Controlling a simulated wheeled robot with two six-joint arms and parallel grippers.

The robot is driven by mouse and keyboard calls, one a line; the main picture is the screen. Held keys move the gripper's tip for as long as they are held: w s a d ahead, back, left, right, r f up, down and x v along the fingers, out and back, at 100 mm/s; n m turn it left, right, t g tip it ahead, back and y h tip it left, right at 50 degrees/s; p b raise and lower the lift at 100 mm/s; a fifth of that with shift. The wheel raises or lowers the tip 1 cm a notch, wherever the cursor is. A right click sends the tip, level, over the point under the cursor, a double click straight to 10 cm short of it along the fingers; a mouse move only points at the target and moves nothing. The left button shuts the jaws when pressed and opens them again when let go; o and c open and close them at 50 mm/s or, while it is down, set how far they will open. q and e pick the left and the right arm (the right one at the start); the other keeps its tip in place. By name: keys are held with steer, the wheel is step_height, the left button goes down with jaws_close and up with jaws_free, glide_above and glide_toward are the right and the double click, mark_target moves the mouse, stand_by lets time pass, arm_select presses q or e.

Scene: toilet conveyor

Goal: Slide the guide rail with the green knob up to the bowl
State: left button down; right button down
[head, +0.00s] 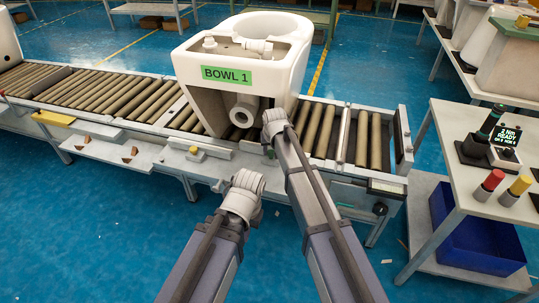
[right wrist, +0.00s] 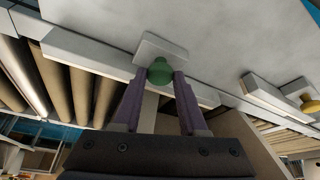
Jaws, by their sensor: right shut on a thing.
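The white toilet bowl (head: 292,75), labelled BOWL 1, sits on the roller conveyor. The green knob (right wrist: 160,72) stands on a small pale plate fixed to its pale guide rail (right wrist: 80,52) in the right wrist view. My right gripper (right wrist: 160,95) has its two fingers on either side of the knob, shut on it. In the head view my right gripper (head: 272,127) is at the conveyor's front side, just right of the bowl's front; the wrist hides most of the knob and rail. My left gripper (head: 238,195) is in front of the conveyor; its fingers are hidden.
A yellow knob (head: 195,151) sits on the conveyor's front side to the left. Bare rollers (head: 110,92) lie on both sides of the bowl. A table (head: 455,125) with a display and red and yellow-topped items stands at right, above a blue bin (head: 470,240).

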steer(key=shift+w, duration=0.1)
steer(key=shift+c, duration=2.3)
jaws_free()
steer(key=shift+r, duration=0.1)
steer(key=p+v, duration=0.7)
steer(key=shift+s+r, duration=0.25)
steer(key=shift+r, duration=0.05)
